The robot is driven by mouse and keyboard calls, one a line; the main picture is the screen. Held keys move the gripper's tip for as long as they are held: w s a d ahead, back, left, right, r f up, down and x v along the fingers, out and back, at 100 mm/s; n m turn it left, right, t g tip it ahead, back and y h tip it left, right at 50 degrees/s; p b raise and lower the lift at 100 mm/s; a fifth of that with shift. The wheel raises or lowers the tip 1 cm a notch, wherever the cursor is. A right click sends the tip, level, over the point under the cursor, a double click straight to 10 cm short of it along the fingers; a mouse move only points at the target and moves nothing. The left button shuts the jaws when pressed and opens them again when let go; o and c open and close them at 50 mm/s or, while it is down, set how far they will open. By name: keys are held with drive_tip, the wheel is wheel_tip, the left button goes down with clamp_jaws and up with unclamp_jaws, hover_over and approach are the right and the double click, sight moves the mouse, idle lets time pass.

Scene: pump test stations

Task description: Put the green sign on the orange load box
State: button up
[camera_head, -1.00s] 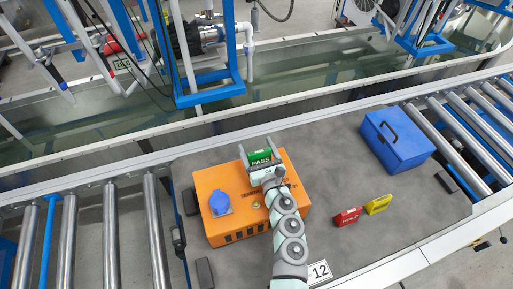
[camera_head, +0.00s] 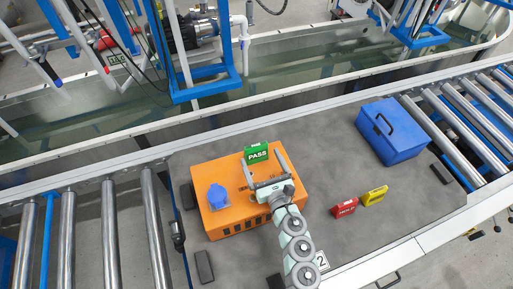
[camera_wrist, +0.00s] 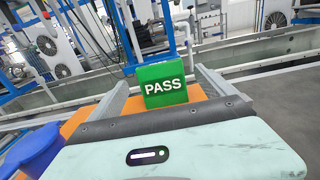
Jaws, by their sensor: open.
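The green sign (camera_head: 257,153), marked PASS, stands upright on top of the orange load box (camera_head: 228,221), near its far edge. It also shows in the wrist view (camera_wrist: 163,86), beyond the fingers and between them. My gripper (camera_head: 263,167) is open above the box, its two fingers spread and pointing toward the sign. The fingers look clear of the sign, which stands by itself.
A blue connector (camera_head: 218,196) stands up from the box's left part. A red sign (camera_head: 345,208) and a yellow sign (camera_head: 375,196) stand on the grey table to the right. A blue case (camera_head: 392,133) sits at the back right. Roller conveyors flank the table.

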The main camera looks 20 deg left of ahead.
drive_tip(key=shift+v, duration=1.75)
